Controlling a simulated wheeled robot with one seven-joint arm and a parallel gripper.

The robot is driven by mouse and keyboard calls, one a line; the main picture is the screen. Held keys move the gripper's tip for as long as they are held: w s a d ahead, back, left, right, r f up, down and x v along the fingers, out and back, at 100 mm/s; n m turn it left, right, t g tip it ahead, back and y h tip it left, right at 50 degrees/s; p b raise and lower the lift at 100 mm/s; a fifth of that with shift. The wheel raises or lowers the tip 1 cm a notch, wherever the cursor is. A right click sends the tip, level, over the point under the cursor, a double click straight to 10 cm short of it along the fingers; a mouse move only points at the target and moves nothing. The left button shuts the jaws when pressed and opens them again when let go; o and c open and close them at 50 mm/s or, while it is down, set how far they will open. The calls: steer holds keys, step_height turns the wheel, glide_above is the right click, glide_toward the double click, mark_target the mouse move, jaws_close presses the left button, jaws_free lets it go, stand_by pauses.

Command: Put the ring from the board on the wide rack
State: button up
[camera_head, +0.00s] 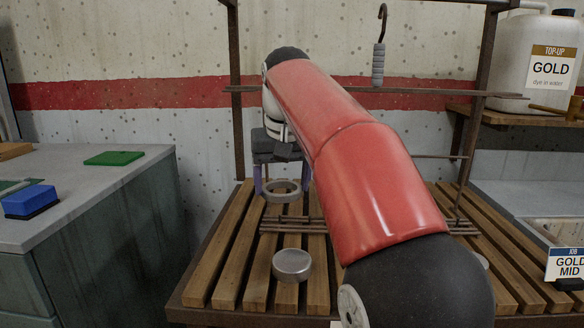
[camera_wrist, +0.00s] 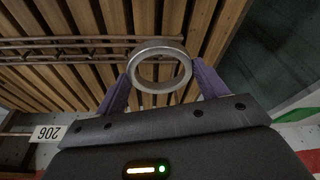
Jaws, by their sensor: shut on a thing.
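A silver metal ring (camera_head: 281,200) is held between the two purple fingers of my gripper (camera_head: 281,188), above the slatted wooden bench. In the wrist view the ring (camera_wrist: 159,89) sits between the fingertips of my gripper (camera_wrist: 161,69), its hole open to the slats below. A low brown rack of parallel rails (camera_head: 290,224) lies across the slats, nearer the camera than the ring; my arm hides its middle. The rack also shows in the wrist view (camera_wrist: 75,43), to the left of the ring. I cannot tell which rack is the wide one, or which thing is the board.
A round metal tin (camera_head: 292,265) stands on the slatted bench (camera_head: 225,262). A hook with a grey grip (camera_head: 379,62) hangs above the upper rail (camera_head: 450,93). A grey counter (camera_head: 95,170) at left holds a blue block (camera_head: 30,200). A white jug (camera_head: 535,60) stands on the right shelf.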

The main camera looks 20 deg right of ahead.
mark_target(280, 215)
steer(key=shift+w+d+f+b, duration=0.1)
steer(key=shift+w+f+b, duration=0.5)
steer(key=shift+w+f, duration=1.05)
steer(key=shift+w+d+f+b, duration=0.1)
steer(key=shift+w+f+b, duration=0.2)
steer(key=shift+f+b, duration=0.25)
steer(key=shift+f, duration=0.35)
steer(key=shift+f+b, duration=0.3)
steer(key=shift+f, duration=0.05)
steer(key=shift+f+b, duration=0.6)
steer(key=shift+f, duration=0.5)
steer(key=shift+f, duration=0.1)
steer(key=o, duration=1.1)
